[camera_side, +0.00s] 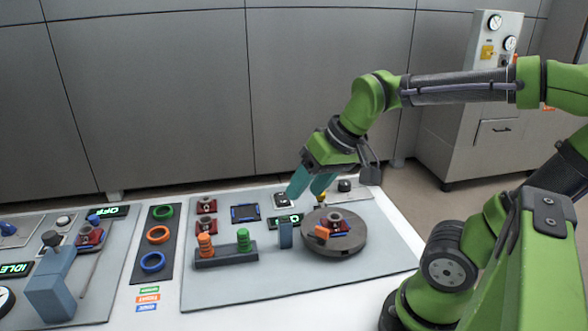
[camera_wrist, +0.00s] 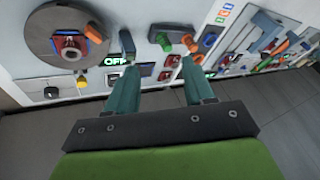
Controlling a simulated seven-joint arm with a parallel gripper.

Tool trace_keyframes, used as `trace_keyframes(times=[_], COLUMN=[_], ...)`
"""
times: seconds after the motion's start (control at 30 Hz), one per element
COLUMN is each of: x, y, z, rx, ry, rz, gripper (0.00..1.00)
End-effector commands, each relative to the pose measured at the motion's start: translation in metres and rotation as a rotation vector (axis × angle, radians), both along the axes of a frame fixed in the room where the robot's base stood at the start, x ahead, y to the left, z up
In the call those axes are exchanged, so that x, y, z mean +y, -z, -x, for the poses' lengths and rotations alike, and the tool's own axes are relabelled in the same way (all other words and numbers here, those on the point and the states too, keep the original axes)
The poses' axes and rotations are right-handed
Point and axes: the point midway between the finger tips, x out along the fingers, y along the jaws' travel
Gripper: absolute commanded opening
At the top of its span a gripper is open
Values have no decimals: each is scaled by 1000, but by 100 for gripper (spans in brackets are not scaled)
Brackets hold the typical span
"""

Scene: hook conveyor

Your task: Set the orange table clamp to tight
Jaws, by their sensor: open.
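The orange table clamp (camera_side: 322,232) is a small orange piece on the grey round table (camera_side: 318,246), beside a dark red block (camera_side: 337,224) with a metallic centre. In the wrist view the orange clamp (camera_wrist: 93,34) lies at the right side of the round table (camera_wrist: 50,20), next to the red block (camera_wrist: 68,46). I cannot tell its setting. My gripper (camera_side: 306,190) has teal fingers spread apart and empty, above and behind the round table. In the wrist view my gripper (camera_wrist: 158,66) points toward the panel, right of the clamp and apart from it.
A blue-grey post (camera_side: 286,235) stands just left of the round table. Further left is a dark rack (camera_side: 226,256) with orange and green pegs. A lit display (camera_wrist: 115,61) reads OFF. Red blocks (camera_side: 206,224) and a blue-framed square (camera_side: 245,212) lie behind. The panel front is clear.

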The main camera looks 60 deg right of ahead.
Motion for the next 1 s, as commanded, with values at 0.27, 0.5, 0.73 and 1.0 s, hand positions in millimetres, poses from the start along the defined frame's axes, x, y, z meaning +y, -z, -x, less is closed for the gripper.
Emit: trace_keyframes(times=[0.27, 0.5, 0.73, 1.0], x=[-80, -90, -89, -89], y=[3, -6, 26, 86], z=[-24, -12, -12, -11], rx=[371, 454, 454, 456], ry=[-210, -354, -360, -359], rz=[185, 218, 218, 216], gripper=[38, 38, 38, 38])
